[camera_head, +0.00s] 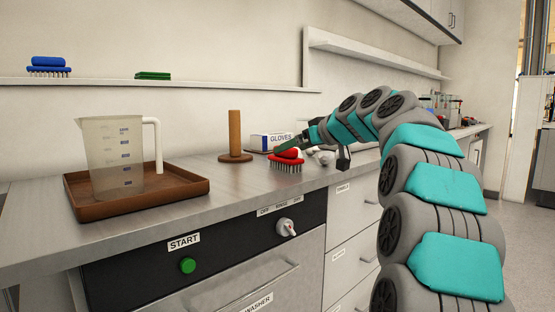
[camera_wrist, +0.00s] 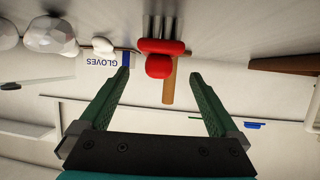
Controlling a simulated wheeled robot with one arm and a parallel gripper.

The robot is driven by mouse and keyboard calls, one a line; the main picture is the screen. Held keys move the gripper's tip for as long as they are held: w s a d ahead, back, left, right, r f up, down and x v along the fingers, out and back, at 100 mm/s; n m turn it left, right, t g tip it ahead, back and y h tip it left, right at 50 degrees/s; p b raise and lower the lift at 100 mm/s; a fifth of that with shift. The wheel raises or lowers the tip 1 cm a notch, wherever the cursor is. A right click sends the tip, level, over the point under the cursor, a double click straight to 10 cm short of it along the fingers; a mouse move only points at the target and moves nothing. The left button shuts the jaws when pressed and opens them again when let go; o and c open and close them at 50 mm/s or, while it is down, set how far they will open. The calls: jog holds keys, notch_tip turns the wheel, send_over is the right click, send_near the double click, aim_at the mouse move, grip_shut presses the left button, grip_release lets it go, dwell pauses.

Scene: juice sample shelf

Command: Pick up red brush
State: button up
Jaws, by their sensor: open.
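The red brush (camera_head: 286,160) rests bristles down on the counter near its front edge, in front of the gloves box. In the wrist view the red brush (camera_wrist: 161,55) shows upside down, ahead of the fingertips and roughly between them, a little toward the left finger. My gripper (camera_head: 287,148) is at the brush in the head view, with a green finger overlapping its top. In the wrist view my gripper (camera_wrist: 160,72) has its two green fingers wide apart with nothing held. Whether a finger touches the brush cannot be told.
A wooden peg (camera_head: 235,135) stands left of the brush. A brown tray (camera_head: 190,191) with a measuring jug (camera_head: 112,155) is farther left. A gloves box (camera_head: 271,141) sits behind. A blue brush (camera_head: 48,67) and a green item (camera_head: 153,76) lie on the wall shelf.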

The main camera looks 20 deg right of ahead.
jog(key=shift+r+p+x, duration=0.1)
jog(key=shift+p+x, duration=0.15)
jog(key=shift+x, duration=1.65)
jog(key=shift+r+p+x, duration=0.15)
jog(key=shift+p+x, duration=0.1)
jog(key=shift+x, duration=1.7)
jog(key=shift+d, duration=0.1)
jog(key=c, duration=1.5)
jog(key=shift+r, duration=0.1)
